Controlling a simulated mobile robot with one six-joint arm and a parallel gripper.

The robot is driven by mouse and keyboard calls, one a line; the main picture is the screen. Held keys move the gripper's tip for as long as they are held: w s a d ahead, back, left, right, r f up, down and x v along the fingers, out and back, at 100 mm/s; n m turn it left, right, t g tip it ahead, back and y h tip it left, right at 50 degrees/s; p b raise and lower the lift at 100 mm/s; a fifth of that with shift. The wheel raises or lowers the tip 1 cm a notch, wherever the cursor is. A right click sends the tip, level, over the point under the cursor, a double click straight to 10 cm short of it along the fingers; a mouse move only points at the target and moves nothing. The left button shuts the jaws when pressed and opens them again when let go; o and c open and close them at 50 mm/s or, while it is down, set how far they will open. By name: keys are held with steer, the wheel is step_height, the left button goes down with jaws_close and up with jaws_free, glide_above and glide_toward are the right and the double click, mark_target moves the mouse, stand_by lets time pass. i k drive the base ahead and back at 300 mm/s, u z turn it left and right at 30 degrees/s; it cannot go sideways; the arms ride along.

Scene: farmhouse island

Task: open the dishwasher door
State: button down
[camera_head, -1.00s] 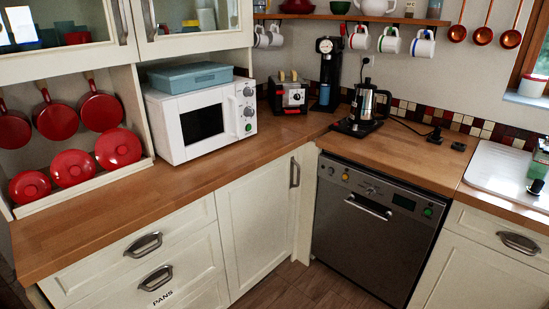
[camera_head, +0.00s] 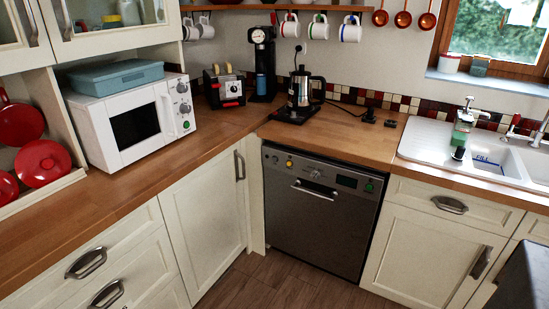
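The dishwasher (camera_head: 318,225) is a dark steel front set under the wooden worktop, right of the corner. Its door is shut and upright. A light bar handle (camera_head: 312,191) runs across the upper part of the door, below a strip with knobs, a dark display and a green button. My gripper does not show in the view. A dark blurred shape at the lower right edge may be part of my own body; I cannot tell.
Cream cabinets (camera_head: 200,224) flank the dishwasher, with the left one meeting it at the corner. Brown floor (camera_head: 285,284) lies clear before its door. A kettle (camera_head: 299,95) stands on the worktop above. The sink (camera_head: 505,160) is at right, the microwave (camera_head: 135,120) at left.

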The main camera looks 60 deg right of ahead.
mark_target(328, 225)
steer(key=z, duration=1.15)
steer(key=k, duration=1.35)
steer(key=z, duration=0.65)
steer(key=i, duration=2.25)
steer(key=u, duration=0.3)
